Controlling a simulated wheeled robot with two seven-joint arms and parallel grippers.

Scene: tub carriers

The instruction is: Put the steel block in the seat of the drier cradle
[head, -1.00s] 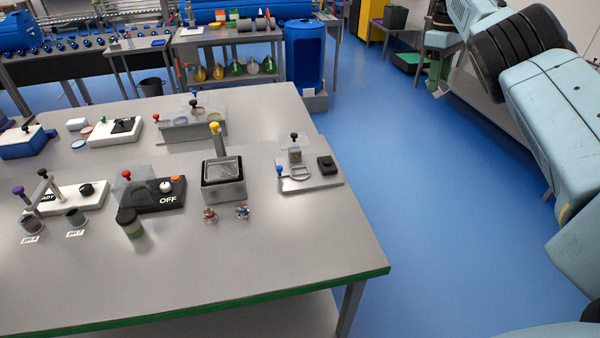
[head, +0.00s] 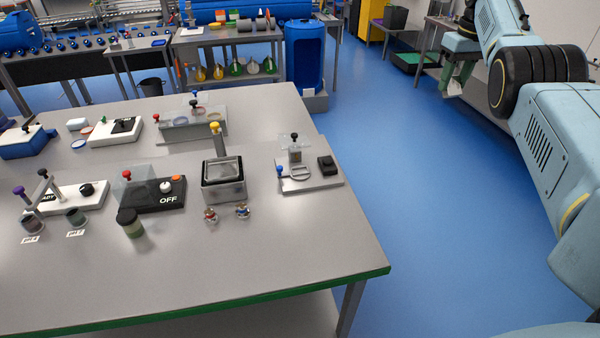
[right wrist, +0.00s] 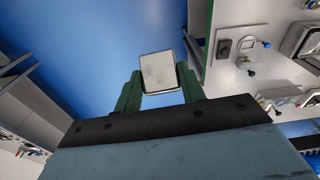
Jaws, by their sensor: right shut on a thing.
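The steel block (right wrist: 160,72), a pale grey square-faced piece, is between the two green fingers of my right gripper (right wrist: 158,82) in the right wrist view. The gripper is shut on it, above the blue floor and beside the table. I cannot tell for sure which bench device is the drier cradle. My left gripper is not in view.
The grey table (head: 290,255) holds a plate device with a black block (head: 326,163), a steel box (head: 223,187), a black OFF unit (head: 168,200), a jar (head: 130,225) and other devices. Its front is clear. A blue cylinder (head: 304,55) stands behind.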

